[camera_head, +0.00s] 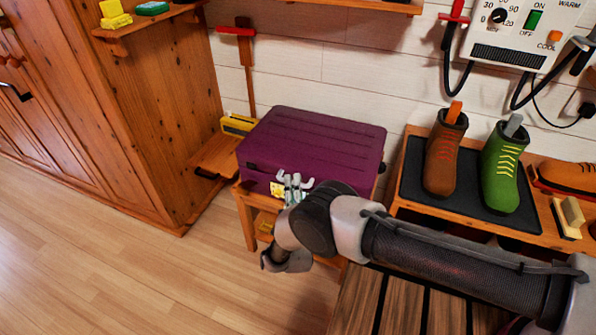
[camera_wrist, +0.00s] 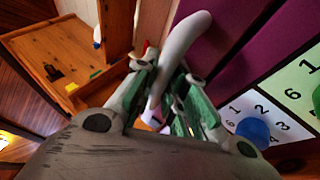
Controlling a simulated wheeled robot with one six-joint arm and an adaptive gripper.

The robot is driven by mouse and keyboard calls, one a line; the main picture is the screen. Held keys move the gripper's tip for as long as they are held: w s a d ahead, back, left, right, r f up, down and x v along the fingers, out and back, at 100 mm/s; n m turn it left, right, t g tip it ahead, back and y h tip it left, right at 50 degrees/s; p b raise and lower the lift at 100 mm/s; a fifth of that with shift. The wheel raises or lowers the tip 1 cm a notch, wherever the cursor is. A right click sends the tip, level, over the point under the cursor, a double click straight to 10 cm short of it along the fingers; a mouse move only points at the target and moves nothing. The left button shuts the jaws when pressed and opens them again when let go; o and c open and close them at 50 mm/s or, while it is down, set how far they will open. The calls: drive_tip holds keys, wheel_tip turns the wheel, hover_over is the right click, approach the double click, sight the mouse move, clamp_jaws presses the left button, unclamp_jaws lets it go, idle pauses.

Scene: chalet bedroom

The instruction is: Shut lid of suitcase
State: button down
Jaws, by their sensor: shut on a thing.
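The purple suitcase (camera_head: 318,135) stands on a small wooden stand against the wall. Its ridged lid lies flat over the body and looks down or nearly down; my arm hides part of the front. My gripper (camera_head: 292,182) is at the suitcase's front face. In the wrist view my gripper (camera_wrist: 160,85) is shut on a pale curved piece (camera_wrist: 184,36), which looks like a handle on the suitcase front. The purple front also shows in the wrist view (camera_wrist: 218,30), with a dark band across it and a numbered panel (camera_wrist: 262,112) with a blue knob.
A wooden bench (camera_head: 398,200) to the right holds a black mat with a brown boot (camera_head: 444,155) and a green boot (camera_head: 500,170). A wooden wardrobe (camera_head: 150,100) stands at the left. A control box (camera_head: 525,35) hangs on the wall. The floor at left is clear.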

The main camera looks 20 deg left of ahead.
drive_tip(key=shift+f, duration=0.4)
drive_tip(key=shift+f, duration=0.1)
drive_tip(key=c, duration=1.7)
unclamp_jaws()
drive_tip(key=shift+s+d+f, duration=0.1)
drive_tip(key=shift+s+f, duration=0.1)
drive_tip(key=shift+s, duration=0.05)
drive_tip(key=s+d, duration=0.2)
drive_tip(key=s, duration=0.2)
drive_tip(key=s+d, duration=0.2)
drive_tip(key=s, duration=0.2)
drive_tip(key=s+d+f, duration=0.1)
drive_tip(key=s+d, duration=0.1)
drive_tip(key=s, duration=0.2)
drive_tip(key=shift+s+d, duration=0.1)
drive_tip(key=shift+s, duration=0.2)
